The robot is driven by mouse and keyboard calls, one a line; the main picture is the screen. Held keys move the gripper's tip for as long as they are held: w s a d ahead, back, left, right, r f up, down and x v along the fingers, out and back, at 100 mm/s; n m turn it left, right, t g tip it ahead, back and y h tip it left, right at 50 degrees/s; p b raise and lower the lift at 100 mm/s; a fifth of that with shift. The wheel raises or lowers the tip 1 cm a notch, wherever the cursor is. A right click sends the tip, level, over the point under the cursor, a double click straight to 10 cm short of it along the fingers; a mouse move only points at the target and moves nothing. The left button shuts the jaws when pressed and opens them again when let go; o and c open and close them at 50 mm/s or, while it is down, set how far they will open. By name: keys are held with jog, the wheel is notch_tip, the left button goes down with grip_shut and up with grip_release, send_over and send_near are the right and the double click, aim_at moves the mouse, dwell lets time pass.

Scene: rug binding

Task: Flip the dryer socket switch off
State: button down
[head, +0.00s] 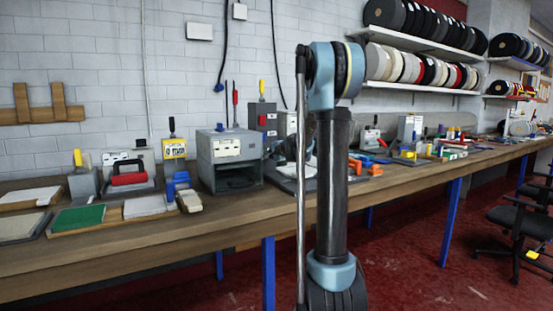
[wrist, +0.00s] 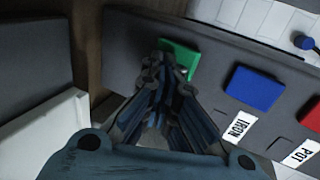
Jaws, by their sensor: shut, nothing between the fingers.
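In the wrist view, a dark grey panel carries a green switch (wrist: 180,60), a blue switch (wrist: 254,88) and a red switch (wrist: 312,118). White labels reading IRON (wrist: 239,127) and POT (wrist: 301,154) sit below the blue and red switches. No dryer label is visible; my gripper covers the area below the green switch. My gripper (wrist: 167,76) is shut and empty, its fingertips overlapping the green switch's lower edge. I cannot tell whether they touch it. In the head view my gripper (head: 282,150) is mostly hidden behind my arm, near the bench.
A wooden bench (head: 130,244) runs along the white brick wall. A grey box (head: 228,150) stands on it left of my arm, with several tools farther left. Shelves of rolls (head: 420,40) hang at upper right. Black chairs (head: 520,225) stand on the red floor.

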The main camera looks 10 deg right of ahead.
jog(key=shift+w+a+r, duration=0.1)
jog(key=shift+a+r, duration=0.05)
jog(key=shift+r, duration=0.75)
jog(key=v, duration=1.3)
jog(key=shift+s+r, duration=0.25)
jog(key=shift+r, duration=0.05)
jog(key=shift+s+d+f+g, duration=0.35)
jog(key=shift+d+f+g, duration=0.1)
jog(key=shift+g, duration=0.15)
